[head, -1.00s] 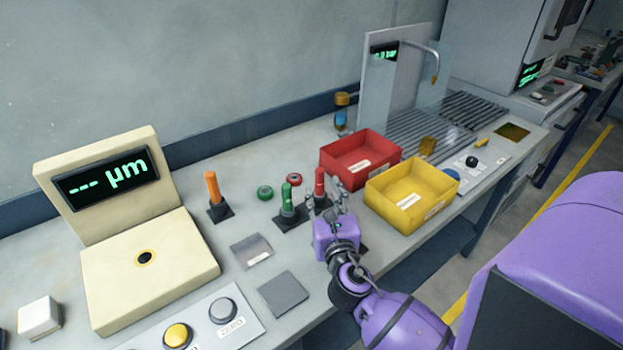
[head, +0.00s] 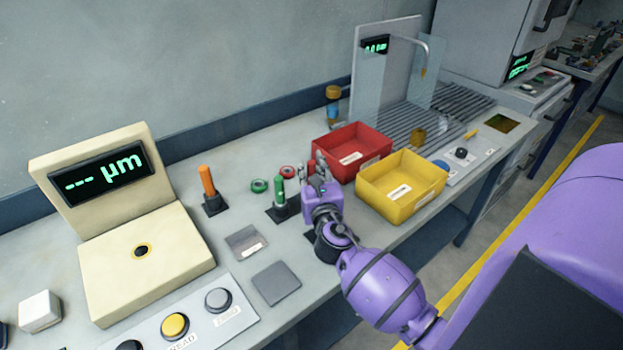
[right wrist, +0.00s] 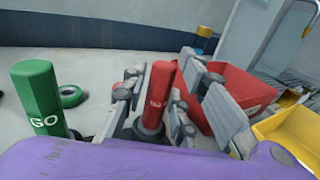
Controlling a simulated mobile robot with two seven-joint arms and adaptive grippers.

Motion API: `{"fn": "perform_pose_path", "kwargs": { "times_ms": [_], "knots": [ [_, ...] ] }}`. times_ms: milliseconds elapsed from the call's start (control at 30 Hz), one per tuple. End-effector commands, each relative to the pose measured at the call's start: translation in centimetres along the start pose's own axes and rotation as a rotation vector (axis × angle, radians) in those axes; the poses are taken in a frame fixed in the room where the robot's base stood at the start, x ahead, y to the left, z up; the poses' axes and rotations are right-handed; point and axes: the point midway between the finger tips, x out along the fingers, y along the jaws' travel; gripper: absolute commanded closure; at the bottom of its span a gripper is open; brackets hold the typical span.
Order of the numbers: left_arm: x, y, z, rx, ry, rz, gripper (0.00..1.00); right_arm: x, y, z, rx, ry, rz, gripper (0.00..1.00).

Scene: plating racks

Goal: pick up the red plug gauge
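The red plug gauge (right wrist: 158,92) stands upright between the fingers of my right gripper (right wrist: 165,98) in the right wrist view. The fingers are open on either side of it, and I see no clear grip. In the head view the red plug gauge (head: 311,168) is mostly hidden behind my right gripper (head: 318,174). The green plug gauge (head: 280,190), marked GO, stands upright in its black base just left of the gripper; it also shows in the right wrist view (right wrist: 38,95). My left gripper is not in view.
A red bin (head: 348,142) and a yellow bin (head: 400,203) stand right of the gripper. An orange-handled gauge (head: 207,183) stands farther left. A green ring (head: 259,186) and a red ring (head: 288,171) lie behind the gauges. A cream µm display unit (head: 175,265) fills the left.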

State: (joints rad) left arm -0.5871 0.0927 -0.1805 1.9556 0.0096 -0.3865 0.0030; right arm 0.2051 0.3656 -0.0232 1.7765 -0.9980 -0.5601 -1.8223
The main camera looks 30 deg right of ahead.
Motion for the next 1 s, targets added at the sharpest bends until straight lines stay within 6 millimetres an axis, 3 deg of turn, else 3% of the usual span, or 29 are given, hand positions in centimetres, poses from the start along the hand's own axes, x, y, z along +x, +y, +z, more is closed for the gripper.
{"fn": "perform_pose_path", "kwargs": {
  "times_ms": [33, 167, 567, 767, 1000],
  "knots": [
    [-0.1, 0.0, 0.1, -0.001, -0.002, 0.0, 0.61, 0.0, 0.0, 0.0, 0.0, 0.0, 0.0, 0.84],
    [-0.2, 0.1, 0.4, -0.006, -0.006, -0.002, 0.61, 0.0, 0.0, 0.0, 0.0, 0.0, 0.0, 1.0],
    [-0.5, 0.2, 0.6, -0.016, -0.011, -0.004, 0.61, 0.0, 0.0, 0.8, -0.001, -0.004, 0.0, 1.0],
    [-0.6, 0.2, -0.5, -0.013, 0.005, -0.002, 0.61, 0.1, 0.0, 3.5, -0.001, -0.01, 0.002, 1.0],
    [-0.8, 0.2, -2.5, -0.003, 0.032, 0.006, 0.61, -3.5, -0.9, 8.1, 0.001, -0.012, 0.003, 1.0]
  ]
}}
